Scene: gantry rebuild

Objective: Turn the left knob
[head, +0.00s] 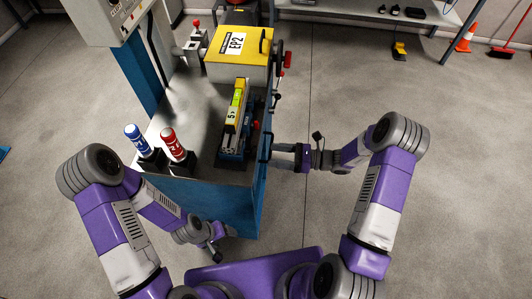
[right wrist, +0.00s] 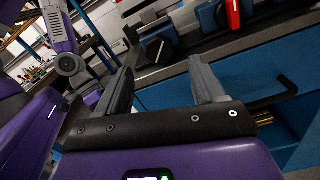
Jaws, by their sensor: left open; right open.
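In the right wrist view, a dark round knob (right wrist: 158,46) with a white mark sits on the bench's side. To its right is a red-handled knob (right wrist: 233,14), cut off by the top edge. In the head view, a red handle (head: 288,60) and a dark knob (head: 276,98) stick out from the bench's right side. My right gripper (head: 276,157) is open and empty beside that side, nearer the front; its fingers (right wrist: 161,67) frame the dark knob, apart from it. My left gripper (head: 229,230) is open, low by the bench's front, away from the knobs.
The bench (head: 190,108) carries a yellow EP2 box (head: 238,45), a yellow device (head: 237,102), a blue cylinder (head: 136,138) and a red cylinder (head: 173,144). A dark bar handle (right wrist: 273,98) is close right of my right fingers.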

